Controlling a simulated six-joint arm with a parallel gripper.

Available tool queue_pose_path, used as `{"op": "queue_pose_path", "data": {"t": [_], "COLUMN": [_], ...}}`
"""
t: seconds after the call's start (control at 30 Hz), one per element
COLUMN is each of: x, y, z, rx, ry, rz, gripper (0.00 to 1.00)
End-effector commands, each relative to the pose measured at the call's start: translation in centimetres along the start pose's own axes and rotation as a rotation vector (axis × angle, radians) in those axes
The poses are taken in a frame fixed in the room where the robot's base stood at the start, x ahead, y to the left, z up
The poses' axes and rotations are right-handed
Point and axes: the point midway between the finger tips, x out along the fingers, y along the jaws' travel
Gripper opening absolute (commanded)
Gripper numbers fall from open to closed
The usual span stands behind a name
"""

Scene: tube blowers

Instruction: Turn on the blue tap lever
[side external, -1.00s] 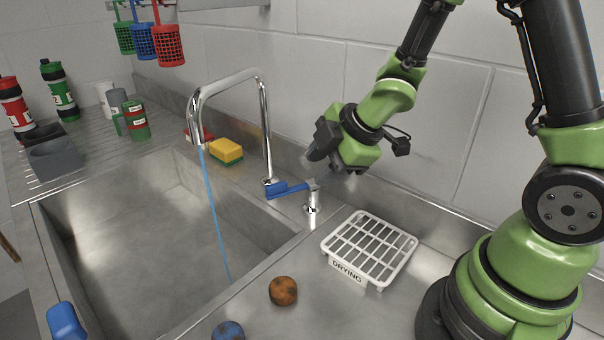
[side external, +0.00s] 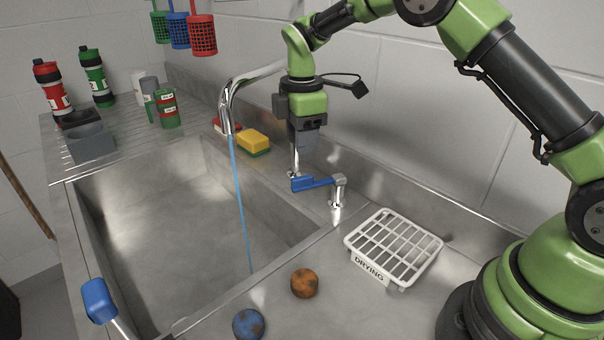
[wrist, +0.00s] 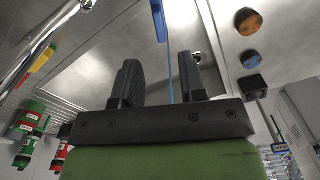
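The blue tap lever (side external: 312,184) extends left from a small chrome valve post (side external: 336,205) on the sink ledge. A thin blue stream of water (side external: 240,200) runs from the chrome faucet (side external: 227,105) into the sink. My gripper (side external: 304,150) points down just above the lever's free end in the side view, with no clear contact. In the wrist view my gripper (wrist: 159,60) has its two dark fingers apart with nothing held. A blue bar, apparently the lever (wrist: 158,20), shows beyond the gap at the top.
A white drying rack (side external: 393,246) stands right of the valve, with an orange ball (side external: 305,283) and a blue ball (side external: 249,325) in front. The sink basin (side external: 170,220) is empty.

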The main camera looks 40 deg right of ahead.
Motion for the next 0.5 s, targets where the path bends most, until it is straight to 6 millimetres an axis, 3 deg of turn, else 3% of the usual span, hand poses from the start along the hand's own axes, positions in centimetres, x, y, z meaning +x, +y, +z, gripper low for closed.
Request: {"op": "queue_pose_path", "data": {"t": [0.3, 0.5], "x": [6.0, 7.9], "y": [-0.1, -0.1], "z": [0.1, 0.1], "rx": [0.002, 0.003], "ry": [-0.002, 0.0], "rz": [-0.002, 0.0], "gripper": [0.38, 0.38]}}
